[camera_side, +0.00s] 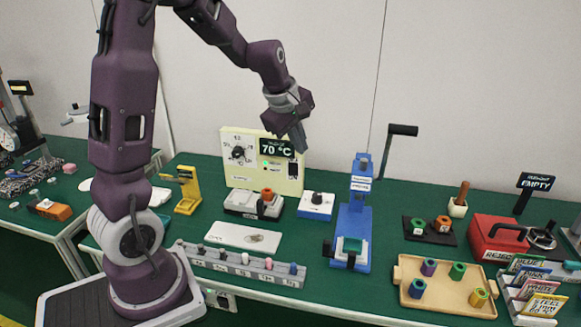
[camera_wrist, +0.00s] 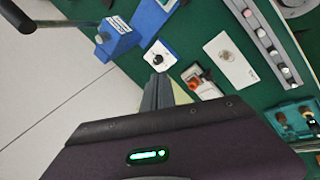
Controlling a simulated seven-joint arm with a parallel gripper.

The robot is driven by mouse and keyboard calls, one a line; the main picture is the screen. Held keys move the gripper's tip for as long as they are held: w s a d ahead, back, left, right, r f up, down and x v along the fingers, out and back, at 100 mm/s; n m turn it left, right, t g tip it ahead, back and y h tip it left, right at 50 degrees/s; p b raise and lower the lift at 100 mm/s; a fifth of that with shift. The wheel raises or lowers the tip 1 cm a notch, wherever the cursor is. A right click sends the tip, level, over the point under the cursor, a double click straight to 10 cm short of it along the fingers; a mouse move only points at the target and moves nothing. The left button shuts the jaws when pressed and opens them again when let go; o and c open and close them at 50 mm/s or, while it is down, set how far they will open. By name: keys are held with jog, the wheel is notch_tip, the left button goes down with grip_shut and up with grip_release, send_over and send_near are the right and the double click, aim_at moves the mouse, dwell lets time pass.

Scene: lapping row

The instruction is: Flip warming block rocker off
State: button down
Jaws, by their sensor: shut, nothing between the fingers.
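The cream control panel (camera_side: 238,172) stands upright at the back of the green bench in the side view. Its display (camera_side: 275,148) reads 70 °C, with a green light (camera_side: 265,163) below and a dial (camera_side: 238,153) at left. A dark rocker switch (camera_side: 293,169) sits at its lower right; its tilt is too small to tell. My gripper (camera_side: 301,146) is shut and empty, pointing down near the panel's upper right, above the rocker.
A grey-white block with an orange piece (camera_side: 253,204) and a small box with a black knob (camera_side: 316,205) stand before the panel. A blue lever press (camera_side: 352,220) rises to the right. A white plate (camera_side: 243,237) and a peg rack (camera_side: 240,264) lie nearer the front.

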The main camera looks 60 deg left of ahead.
aim_at(293, 170)
jog(key=w+a+f+n+g+y, duration=0.1)
jog(key=w+a+f+n, duration=0.1)
jog(key=a+f+n, duration=0.4)
jog(key=a+f, duration=0.3)
jog(key=a, duration=0.2)
jog(key=shift+a+n+y, duration=0.2)
jog(key=shift+n+y, duration=0.2)
jog(key=shift+f, duration=0.1)
jog(key=w+a+f, duration=0.5)
jog(key=f, duration=0.3)
jog(key=shift+w+a+f, duration=0.25)
jog(key=shift+w+a, duration=0.1)
jog(key=shift+w, duration=0.05)
